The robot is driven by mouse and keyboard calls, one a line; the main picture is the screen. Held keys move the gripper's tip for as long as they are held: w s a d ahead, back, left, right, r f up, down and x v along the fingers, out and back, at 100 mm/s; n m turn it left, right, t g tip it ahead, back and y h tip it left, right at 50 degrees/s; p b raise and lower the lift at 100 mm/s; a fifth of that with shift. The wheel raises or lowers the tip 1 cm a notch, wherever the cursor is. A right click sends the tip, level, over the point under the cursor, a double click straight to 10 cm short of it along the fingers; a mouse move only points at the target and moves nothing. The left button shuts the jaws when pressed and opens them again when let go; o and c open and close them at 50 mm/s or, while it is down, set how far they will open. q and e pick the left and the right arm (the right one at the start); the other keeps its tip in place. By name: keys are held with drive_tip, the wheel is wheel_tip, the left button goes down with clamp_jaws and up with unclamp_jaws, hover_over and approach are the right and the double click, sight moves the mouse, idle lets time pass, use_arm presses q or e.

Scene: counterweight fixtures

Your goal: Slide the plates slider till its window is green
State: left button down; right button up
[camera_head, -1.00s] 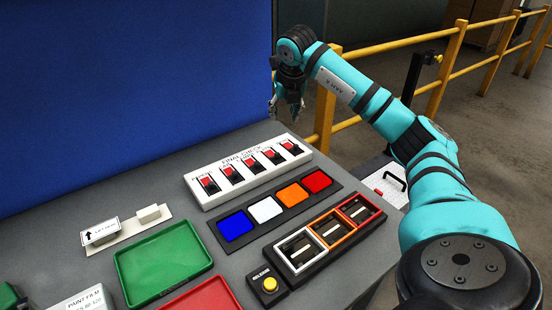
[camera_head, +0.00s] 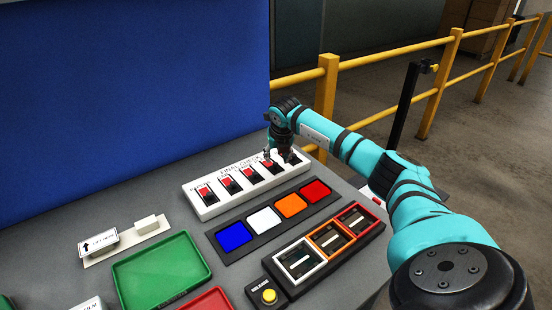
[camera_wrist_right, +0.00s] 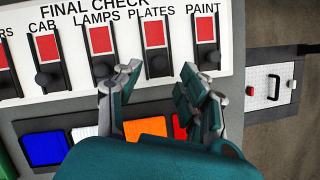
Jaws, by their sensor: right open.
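The white FINAL CHECK panel (camera_head: 211,208) carries a row of sliders with black slots and knobs. In the right wrist view the plates slider's window (camera_wrist_right: 154,33) is red, and its dark knob (camera_wrist_right: 158,66) is below the window. My right gripper (camera_head: 281,158) is low over the right end of the panel and partly covers that end in the head view. In the right wrist view my right gripper (camera_wrist_right: 150,86) is open and empty, its fingers to either side of the plates knob's line. Contact with the knob cannot be seen. My left gripper is not in view.
The paint slider (camera_wrist_right: 206,28) and lamps slider (camera_wrist_right: 101,41) flank the plates one, also with red windows. Coloured pads (camera_head: 264,219), a framed switch block (camera_head: 330,239) and a yellow button (camera_head: 269,295) lie in front. A blue wall (camera_head: 120,90) stands behind.

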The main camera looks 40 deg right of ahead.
sight(275, 163)
drive_tip(key=shift+x, duration=1.85)
clamp_jaws()
